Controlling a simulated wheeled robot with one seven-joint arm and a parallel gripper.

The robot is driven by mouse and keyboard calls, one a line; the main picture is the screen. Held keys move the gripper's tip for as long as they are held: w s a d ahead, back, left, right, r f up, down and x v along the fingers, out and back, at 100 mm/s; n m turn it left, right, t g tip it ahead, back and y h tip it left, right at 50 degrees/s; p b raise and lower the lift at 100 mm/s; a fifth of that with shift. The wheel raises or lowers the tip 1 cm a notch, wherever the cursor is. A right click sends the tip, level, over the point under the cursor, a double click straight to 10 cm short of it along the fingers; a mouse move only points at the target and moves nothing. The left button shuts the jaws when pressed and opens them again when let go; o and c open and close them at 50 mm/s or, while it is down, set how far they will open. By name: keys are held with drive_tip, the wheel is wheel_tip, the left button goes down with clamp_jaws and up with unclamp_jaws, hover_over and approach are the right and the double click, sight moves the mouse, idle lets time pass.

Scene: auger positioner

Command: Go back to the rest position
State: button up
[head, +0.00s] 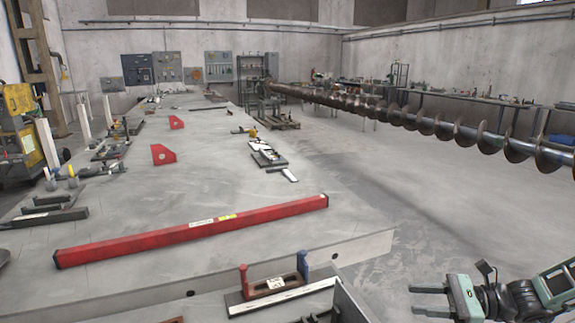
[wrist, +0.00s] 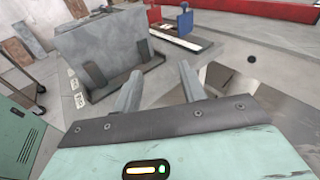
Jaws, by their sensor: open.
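My gripper (head: 414,300) is at the lower right of the head view, beside the table's right edge and over the floor side. Its two grey fingers point left and stand apart, with nothing between them. In the wrist view my gripper (wrist: 159,68) also shows open, its fingers pointing away towards a grey angle plate (wrist: 105,45). The plate stands beyond the fingers, slightly left. I cannot tell the exact gap between fingers and plate.
A long auger (head: 435,125) spans the right side. The floor (head: 430,205) between table and auger looks clear.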

drive_tip(key=s+n+g+h, duration=0.6)
drive_tip(key=s+n+h, duration=0.2)
drive_tip(key=s+n, duration=0.15)
wheel_tip(320, 180, up, 13)
drive_tip(key=s+d+n+t+h, duration=0.2)
drive_tip(key=s+n+t+h, duration=0.15)
drive_tip(key=n+h, duration=0.6)
drive_tip(key=s+a+r+n+g+y, duration=0.1)
drive_tip(key=s+a+n, duration=0.3)
drive_tip(key=a, duration=0.5)
drive_tip(key=s+a+r+n+g+y, duration=0.1)
drive_tip(key=s+a+n, duration=0.3)
drive_tip(key=s+a, duration=0.4)
drive_tip(key=shift+a+r+n+p, duration=0.25)
drive_tip(key=shift+a+n+p, duration=0.1)
drive_tip(key=shift+n+p, duration=0.05)
drive_tip(key=shift+s+y, duration=0.1)
drive_tip(key=shift+y, duration=0.15)
